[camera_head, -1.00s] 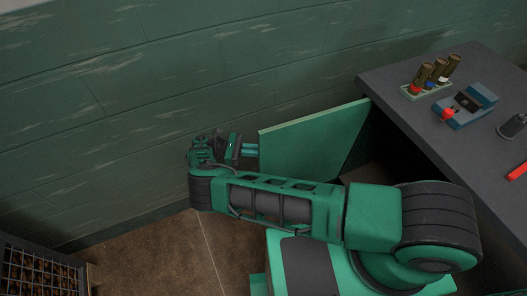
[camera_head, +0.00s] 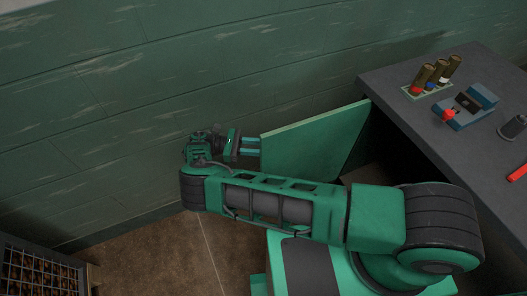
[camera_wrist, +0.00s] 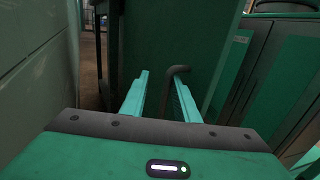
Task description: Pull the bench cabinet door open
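The bench cabinet door (camera_head: 315,140) is a green panel standing swung well out from the dark bench (camera_head: 435,125), with a dark gap behind it. In the wrist view the door (camera_wrist: 180,35) fills the middle ahead of my fingers. A dark bent handle (camera_wrist: 176,72) stands out from it. My gripper (camera_wrist: 161,85) is open, its two teal fingers apart with the handle between them, closer to the right finger. Contact with the handle cannot be told. In the head view my gripper (camera_head: 250,146) is at the door's free left edge; the handle is hidden there.
A green block wall (camera_head: 150,110) runs close behind the door and my gripper. Several brown cylinders (camera_head: 436,76), a blue device (camera_head: 466,106) and a red object (camera_head: 518,172) are on the bench top. A dark mesh crate (camera_head: 40,270) stands at lower left. Brown floor (camera_head: 165,255) is bare between.

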